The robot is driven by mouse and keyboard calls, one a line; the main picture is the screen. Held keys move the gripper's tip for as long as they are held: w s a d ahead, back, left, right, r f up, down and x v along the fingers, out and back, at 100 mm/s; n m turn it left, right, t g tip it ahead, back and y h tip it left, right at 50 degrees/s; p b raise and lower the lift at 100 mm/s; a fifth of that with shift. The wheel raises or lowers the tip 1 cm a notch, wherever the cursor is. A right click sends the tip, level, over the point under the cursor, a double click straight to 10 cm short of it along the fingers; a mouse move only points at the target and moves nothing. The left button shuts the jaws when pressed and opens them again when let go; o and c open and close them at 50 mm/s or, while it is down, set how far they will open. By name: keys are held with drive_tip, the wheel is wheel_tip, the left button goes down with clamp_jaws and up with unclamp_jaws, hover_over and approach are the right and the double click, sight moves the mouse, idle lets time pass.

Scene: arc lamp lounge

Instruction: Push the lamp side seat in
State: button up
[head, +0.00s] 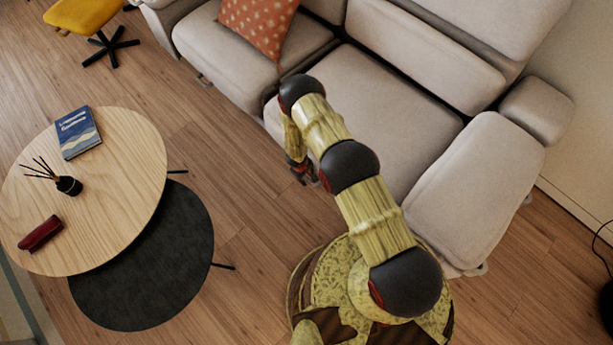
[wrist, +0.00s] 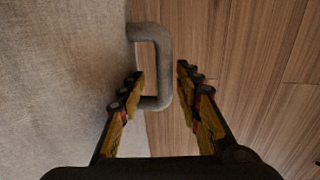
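The sofa's right-hand seat (head: 395,130) is a pale grey cushion, partly hidden behind my arm. In the wrist view, pale fabric (wrist: 65,80) fills the left side, and a grey loop handle (wrist: 163,60) sticks out from its edge over the floor. My gripper (wrist: 160,75) is open around the handle's outer bar: one finger is on the fabric side, the other on the floor side. I cannot tell whether either finger touches it. In the head view my gripper (head: 300,172) is low at the seat's front, mostly hidden by my arm.
The left seat (head: 225,45) holds an orange dotted cushion (head: 258,24). A padded armrest (head: 470,195) is at the right. A round wooden table (head: 110,190) and a dark lower round top (head: 150,270) stand left. Wood floor (head: 215,165) is clear between. A cord (head: 600,245) shows far right.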

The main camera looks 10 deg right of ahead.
drive_tip(key=shift+r, duration=0.1)
wheel_tip(320, 180, up, 12)
drive_tip(key=s+a, duration=0.1)
drive_tip(key=a, duration=0.1)
drive_tip(key=shift+s+f, duration=0.2)
idle(0.6)
